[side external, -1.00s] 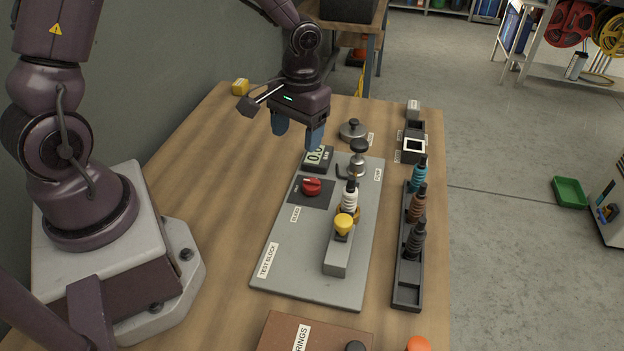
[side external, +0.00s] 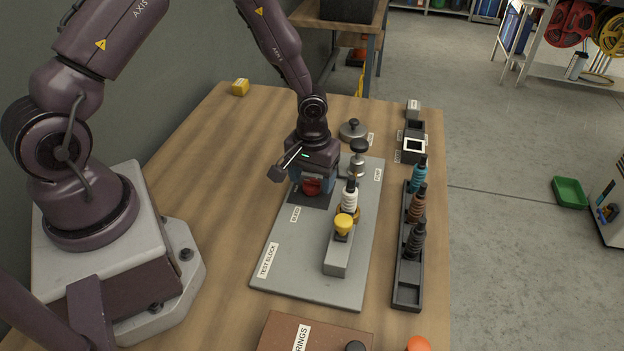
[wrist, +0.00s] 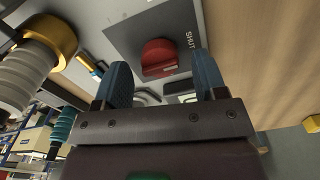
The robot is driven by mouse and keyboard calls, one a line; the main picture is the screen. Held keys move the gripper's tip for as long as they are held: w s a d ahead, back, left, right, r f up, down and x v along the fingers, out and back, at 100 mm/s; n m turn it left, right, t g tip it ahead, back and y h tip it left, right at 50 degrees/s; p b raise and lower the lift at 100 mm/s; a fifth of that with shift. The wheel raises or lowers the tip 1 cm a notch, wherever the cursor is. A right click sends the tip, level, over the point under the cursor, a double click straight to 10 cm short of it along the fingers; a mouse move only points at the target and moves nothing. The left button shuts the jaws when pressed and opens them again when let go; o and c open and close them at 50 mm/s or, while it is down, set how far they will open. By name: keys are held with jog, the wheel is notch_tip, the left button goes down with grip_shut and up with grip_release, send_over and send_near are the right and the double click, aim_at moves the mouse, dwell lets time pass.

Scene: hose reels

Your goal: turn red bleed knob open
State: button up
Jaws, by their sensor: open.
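The red bleed knob (side external: 312,187) sits on a dark square plate on the grey test block (side external: 300,270). In the wrist view the knob (wrist: 159,58) lies between and just beyond my two blue fingertips, with a gap on each side. The word SHUT shows on the plate beside it. My gripper (side external: 311,183) is open and low over the knob, pointing down; it also shows in the wrist view (wrist: 162,75). In the side view my gripper hides the gauge and the back of the knob.
The pump (side external: 358,160) stands just behind right. A black rack (side external: 409,270) holds several fittings farther right. The wooden table (side external: 215,190) is clear to the left.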

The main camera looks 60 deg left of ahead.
jog(key=shift+f, duration=0.6)
jog(key=c, duration=0.9)
